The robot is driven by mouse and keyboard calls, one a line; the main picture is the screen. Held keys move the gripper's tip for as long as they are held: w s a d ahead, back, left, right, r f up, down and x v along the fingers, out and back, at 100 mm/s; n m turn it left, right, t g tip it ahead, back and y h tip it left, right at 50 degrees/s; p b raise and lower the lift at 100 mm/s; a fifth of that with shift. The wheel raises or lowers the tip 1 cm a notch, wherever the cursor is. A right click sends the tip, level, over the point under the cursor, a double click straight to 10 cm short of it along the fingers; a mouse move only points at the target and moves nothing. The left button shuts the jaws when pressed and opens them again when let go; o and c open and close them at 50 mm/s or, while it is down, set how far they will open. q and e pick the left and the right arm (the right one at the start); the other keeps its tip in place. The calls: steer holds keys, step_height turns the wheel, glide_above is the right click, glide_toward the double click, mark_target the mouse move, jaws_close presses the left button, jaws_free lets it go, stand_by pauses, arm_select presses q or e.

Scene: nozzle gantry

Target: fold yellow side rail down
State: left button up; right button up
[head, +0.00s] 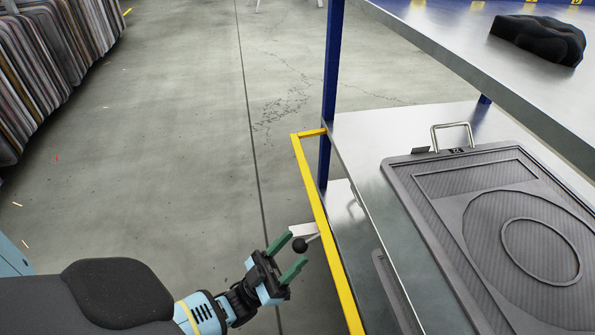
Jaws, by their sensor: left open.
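The yellow side rail (322,216) runs along the left side of a metal shelf rack, with a short yellow end piece joining the rack's blue post. A pale grey lever (303,230) with a black ball knob (299,245) sticks out to the left of the rail. My left gripper (297,248) has green fingers and is open. Its fingertips are at the knob, one on each side of it in the picture; I cannot tell whether they touch it. My right gripper is not in view.
A dark grey tray (404,195) with a metal handle lies on the rack's middle shelf (365,130). A black bundle (540,38) rests on the upper shelf (455,42). Stacked panels (55,60) stand at the upper left. The concrete floor (190,130) between is clear.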

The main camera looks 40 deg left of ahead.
arm_select(q)
steer(key=shift+v, duration=2.25)
